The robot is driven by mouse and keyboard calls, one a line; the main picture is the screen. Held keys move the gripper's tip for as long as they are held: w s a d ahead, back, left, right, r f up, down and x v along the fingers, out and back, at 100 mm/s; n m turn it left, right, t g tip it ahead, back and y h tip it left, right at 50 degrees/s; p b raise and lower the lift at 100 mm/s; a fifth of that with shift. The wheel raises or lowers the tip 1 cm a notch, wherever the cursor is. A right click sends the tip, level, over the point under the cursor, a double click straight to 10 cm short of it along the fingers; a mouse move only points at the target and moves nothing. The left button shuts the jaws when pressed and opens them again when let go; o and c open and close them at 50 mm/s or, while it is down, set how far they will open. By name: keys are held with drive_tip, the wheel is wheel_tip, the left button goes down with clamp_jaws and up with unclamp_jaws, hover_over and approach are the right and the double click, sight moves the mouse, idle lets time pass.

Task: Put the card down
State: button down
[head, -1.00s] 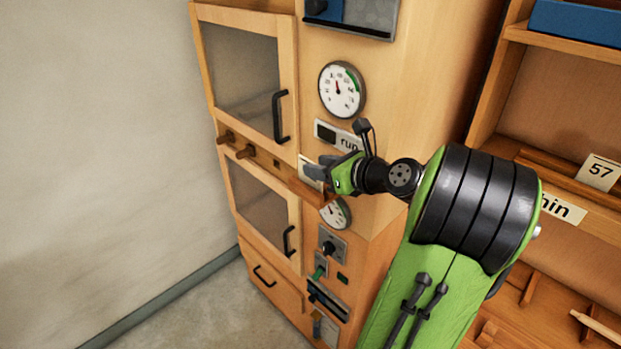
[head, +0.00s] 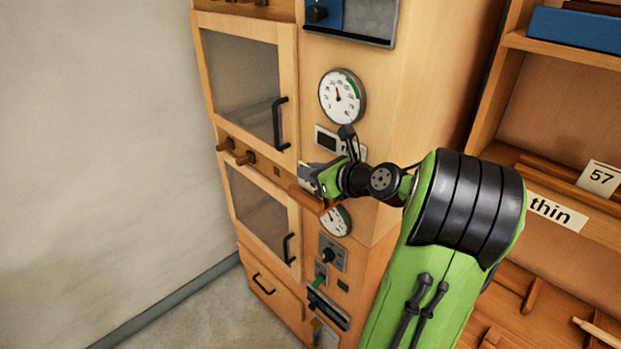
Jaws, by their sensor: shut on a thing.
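My gripper (head: 311,180) is at the front of the wooden cabinet, between the two round gauges. It is shut on the card (head: 303,172), which shows only as a small pale piece at the fingertips. The fingers hide the rest of it. The gripper is just above a small wooden ledge (head: 309,201) that sticks out from the cabinet. I cannot tell whether the card touches the ledge.
The cabinet has an upper glazed door (head: 240,80) and a lower one (head: 258,208), with black handles. Gauges (head: 342,97) and a display (head: 326,138) are close by. Wooden pegs (head: 245,158) stick out to the left. Shelves stand at the right, one labelled "thin" (head: 556,213).

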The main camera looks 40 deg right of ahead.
wheel_tip(320, 180, up, 10)
drive_tip(key=p, duration=0.3)
